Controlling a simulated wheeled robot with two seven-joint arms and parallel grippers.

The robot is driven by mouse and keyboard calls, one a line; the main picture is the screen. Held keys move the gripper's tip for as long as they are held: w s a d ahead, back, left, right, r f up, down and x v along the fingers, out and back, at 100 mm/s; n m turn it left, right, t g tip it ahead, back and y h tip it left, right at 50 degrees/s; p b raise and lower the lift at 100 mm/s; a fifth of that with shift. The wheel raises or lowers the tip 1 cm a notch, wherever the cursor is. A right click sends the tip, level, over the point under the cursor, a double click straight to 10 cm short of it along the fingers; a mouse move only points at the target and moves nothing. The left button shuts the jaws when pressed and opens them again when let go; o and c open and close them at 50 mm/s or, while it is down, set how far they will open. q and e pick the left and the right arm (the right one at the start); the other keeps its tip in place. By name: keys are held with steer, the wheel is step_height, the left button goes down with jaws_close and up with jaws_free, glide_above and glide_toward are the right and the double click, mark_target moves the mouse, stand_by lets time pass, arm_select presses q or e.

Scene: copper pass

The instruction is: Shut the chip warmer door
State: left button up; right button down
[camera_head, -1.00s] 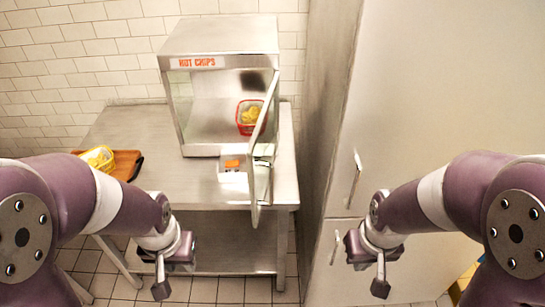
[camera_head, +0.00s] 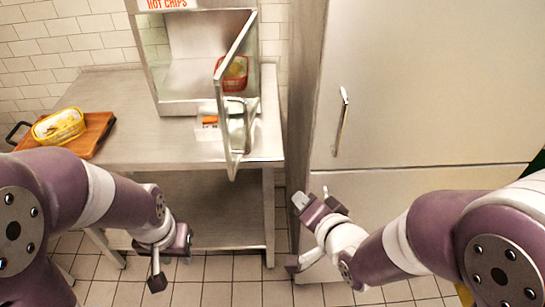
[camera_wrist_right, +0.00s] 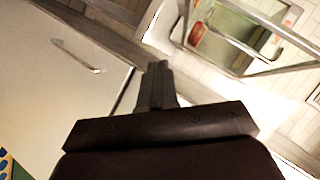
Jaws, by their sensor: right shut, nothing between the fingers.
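The chip warmer (camera_head: 185,108) is a metal cabinet with glass sides on the steel table. Its framed glass door (camera_head: 221,112) stands open, hinged at the right and swung toward me. A red basket of chips (camera_head: 233,80) sits inside, partly behind the door frame. My right gripper (camera_head: 326,193) is shut and empty, to the right of and lower in the picture than the door, apart from it. In the right wrist view its closed fingers (camera_wrist_right: 155,85) point toward the warmer.
A yellow basket (camera_head: 58,126) sits on a wooden board (camera_head: 93,135) at the table's left. A tall steel cabinet (camera_head: 420,90) with a protruding handle (camera_head: 342,120) stands right of the table. A small white and orange item (camera_head: 208,122) lies near the door.

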step_height(320, 180, up, 8)
steer(key=w+a+m+t+y, duration=0.1)
steer(key=m+t+y, duration=0.1)
steer(key=m+t, duration=0.3)
steer(key=w+a+m+b, duration=0.1)
steer(key=w+a, duration=0.6)
steer(key=w, duration=0.4)
steer(key=shift+a+g, duration=0.3)
steer(key=shift+w+a, duration=0.1)
steer(key=shift+a, duration=0.05)
